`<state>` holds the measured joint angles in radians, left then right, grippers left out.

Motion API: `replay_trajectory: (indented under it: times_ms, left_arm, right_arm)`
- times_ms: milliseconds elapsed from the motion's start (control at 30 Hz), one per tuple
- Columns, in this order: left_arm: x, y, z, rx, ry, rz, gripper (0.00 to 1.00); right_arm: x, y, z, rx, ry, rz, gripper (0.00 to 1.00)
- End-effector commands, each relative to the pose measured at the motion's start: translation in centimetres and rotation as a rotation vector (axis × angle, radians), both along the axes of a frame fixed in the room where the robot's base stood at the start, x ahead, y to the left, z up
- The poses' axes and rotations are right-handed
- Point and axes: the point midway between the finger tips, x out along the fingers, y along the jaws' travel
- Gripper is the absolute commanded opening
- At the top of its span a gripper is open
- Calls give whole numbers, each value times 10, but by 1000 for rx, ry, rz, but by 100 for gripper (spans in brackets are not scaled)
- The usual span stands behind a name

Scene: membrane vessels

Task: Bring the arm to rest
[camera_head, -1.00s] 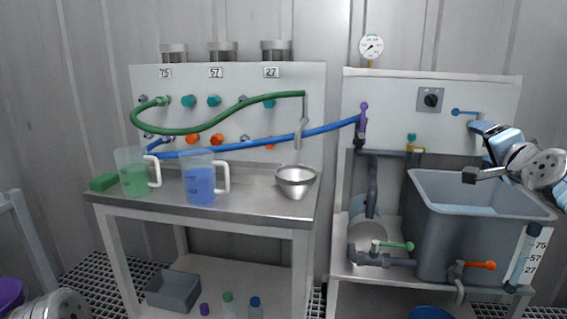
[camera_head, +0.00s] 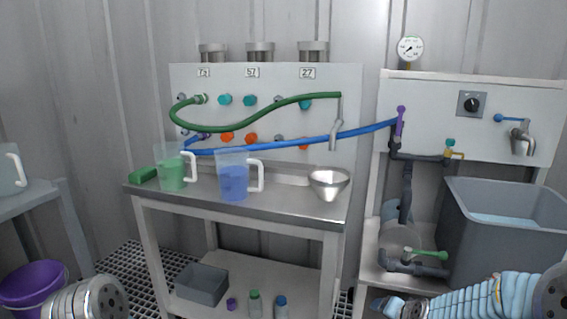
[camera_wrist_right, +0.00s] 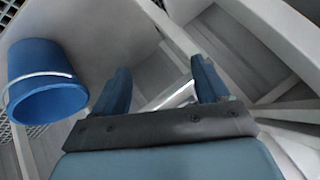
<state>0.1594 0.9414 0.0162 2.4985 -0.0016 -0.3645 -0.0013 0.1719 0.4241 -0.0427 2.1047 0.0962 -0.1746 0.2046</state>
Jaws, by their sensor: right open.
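My right arm (camera_head: 490,298), with pale blue segments, lies low across the bottom right of the head view, in front of the grey tank's lower part. Its gripper end is near the bottom edge and hard to make out there. In the right wrist view my right gripper (camera_wrist_right: 163,88) shows two dark blue fingers spread apart with nothing between them. A grey rounded link of my left arm (camera_head: 85,300) shows at the bottom left; the left gripper is out of view.
A blue bucket (camera_wrist_right: 45,82) stands left of the right fingers, near pale frame bars. The grey tank (camera_head: 510,240) stands right. A purple bucket (camera_head: 32,288) is at lower left.

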Motion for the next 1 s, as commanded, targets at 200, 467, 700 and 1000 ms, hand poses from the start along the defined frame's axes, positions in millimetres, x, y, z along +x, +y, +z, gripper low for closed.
replay_trajectory:
  times_ms: [200,467,700,1000]
  left_arm:
    - [0,0,0,0,0,0,0]
    - [0,0,0,0,0,0,0]
    - [0,0,0,0,0,0,0]
    - [0,0,0,0,0,0,0]
  right_arm:
    - [-107,90,-139,-1,290,262,74]
    - [-237,156,-209,35,517,515,74]
    - [-266,167,-216,48,560,572,74]
    - [-266,167,-216,48,560,572,74]
